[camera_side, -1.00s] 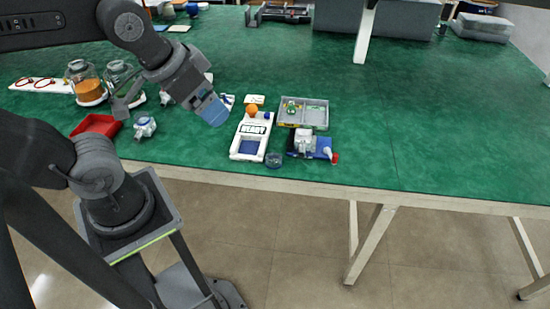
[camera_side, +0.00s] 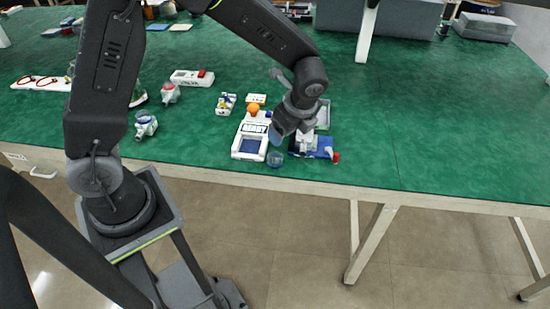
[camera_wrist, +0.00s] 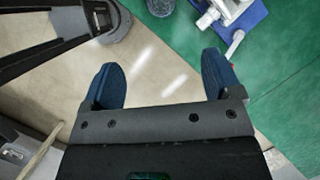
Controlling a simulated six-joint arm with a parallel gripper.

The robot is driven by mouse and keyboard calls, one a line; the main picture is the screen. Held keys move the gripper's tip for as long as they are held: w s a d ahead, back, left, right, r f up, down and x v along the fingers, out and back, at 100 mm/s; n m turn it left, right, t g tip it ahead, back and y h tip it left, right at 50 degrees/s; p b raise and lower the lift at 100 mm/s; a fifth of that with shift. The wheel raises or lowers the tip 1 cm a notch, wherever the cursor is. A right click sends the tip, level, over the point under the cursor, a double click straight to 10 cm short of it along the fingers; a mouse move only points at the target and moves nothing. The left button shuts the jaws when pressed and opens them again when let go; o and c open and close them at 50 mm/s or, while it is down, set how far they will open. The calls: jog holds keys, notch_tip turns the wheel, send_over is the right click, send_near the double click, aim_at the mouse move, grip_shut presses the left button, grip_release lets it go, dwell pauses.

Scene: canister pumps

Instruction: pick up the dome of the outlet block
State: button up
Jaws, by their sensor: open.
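A pale block (camera_side: 305,141) on a blue base (camera_side: 325,146) stands near the table's front edge; I take it as the outlet block. In the wrist view the block (camera_wrist: 228,8) and its blue base (camera_wrist: 250,18) are cut by the top right edge, with a lever (camera_wrist: 235,45) tipped red. A clear round cup-like piece (camera_side: 275,159) sits left of the base; it also shows in the wrist view (camera_wrist: 160,6). I cannot tell surely whether it is the dome. My gripper (camera_wrist: 162,80) is open and empty, with blue fingertips, tilted above and beside these things.
A grey tray (camera_side: 323,115) is partly hidden behind my wrist. Small pumps (camera_side: 146,124) stand further left. The table's front edge (camera_side: 400,196) is close; the green top to the right is clear.

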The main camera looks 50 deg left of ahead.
notch_tip(320, 180, down, 2)
jog(key=m, duration=0.1)
send_over(275, 157)
jog(key=d, duration=0.3)
jog(key=f, duration=0.8)
jog(key=shift+w+d+f, duration=0.1)
jog(key=shift+w, duration=0.1)
jog(key=shift+a+r+x, duration=0.1)
jog(key=shift+a+x, duration=0.1)
jog(key=shift+x, duration=0.7)
jog(key=shift+a+r+x, duration=0.1)
jog(key=shift+a+x, duration=0.05)
jog(key=shift+x, duration=0.75)
jog(key=shift+a+x, duration=0.2)
jog(key=shift+x, duration=0.7)
jog(key=shift+s, duration=0.15)
jog(key=c, duration=1)
jog(key=shift+r, duration=0.1)
